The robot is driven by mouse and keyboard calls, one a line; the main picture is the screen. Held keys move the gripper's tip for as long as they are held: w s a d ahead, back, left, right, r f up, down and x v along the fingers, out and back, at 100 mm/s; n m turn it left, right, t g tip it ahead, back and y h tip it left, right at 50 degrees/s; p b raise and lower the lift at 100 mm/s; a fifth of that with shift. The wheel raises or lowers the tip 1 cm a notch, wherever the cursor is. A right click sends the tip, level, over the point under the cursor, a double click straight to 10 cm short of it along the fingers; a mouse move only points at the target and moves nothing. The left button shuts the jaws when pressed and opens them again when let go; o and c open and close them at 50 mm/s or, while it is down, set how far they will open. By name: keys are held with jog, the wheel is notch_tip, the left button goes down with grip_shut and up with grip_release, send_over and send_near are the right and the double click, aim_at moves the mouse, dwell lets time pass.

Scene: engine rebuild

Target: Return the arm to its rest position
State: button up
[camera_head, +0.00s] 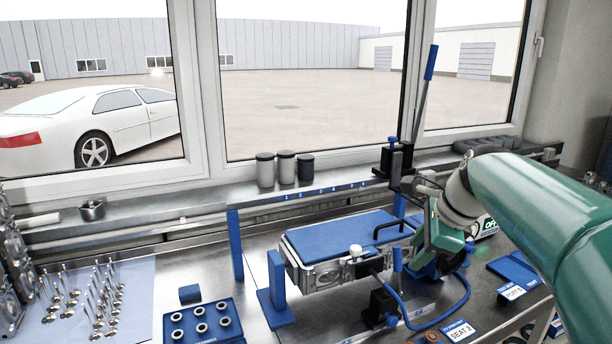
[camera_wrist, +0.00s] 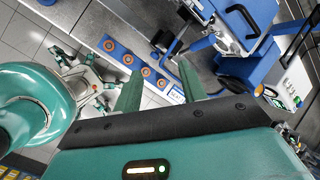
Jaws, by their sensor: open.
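My green arm (camera_head: 545,210) reaches in from the right in the head view. Its wrist end (camera_head: 440,240) is over the bench, beside the right end of a metal block fixture with a blue top (camera_head: 340,236). In the wrist view my gripper (camera_wrist: 160,84) has its two green fingers apart with nothing between them. In the head view the fingertips are hidden or too small to make out. The wrist view shows the bench edge, a row of rings on a blue strip (camera_wrist: 127,56) and the floor beyond the fingers.
A lever press with a blue handle (camera_head: 429,62) stands behind my wrist. A blue hose (camera_head: 425,320) loops near it. A blue tray with several rings (camera_head: 232,331) and valves on a pale mat (camera_head: 138,285) lie to the left. Three canisters (camera_head: 285,168) stand on the sill.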

jog(key=s+a+f+n+h, duration=0.1)
jog(key=s+a+f+n, duration=0.1)
jog(key=s+n, duration=0.5)
jog(key=s+a+f+n, duration=0.2)
jog(key=s+f+n, duration=0.3)
jog(key=s+n, duration=0.2)
jog(key=s+a+f+n+t+h, duration=0.1)
jog(key=s+a+f+n, duration=0.1)
jog(key=s+n, duration=0.4)
jog(key=shift+s+a+f+n+h, duration=0.3)
jog(key=shift+s+a+f+n, duration=0.15)
jog(key=shift+f, duration=0.45)
jog(key=shift+d, duration=0.1)
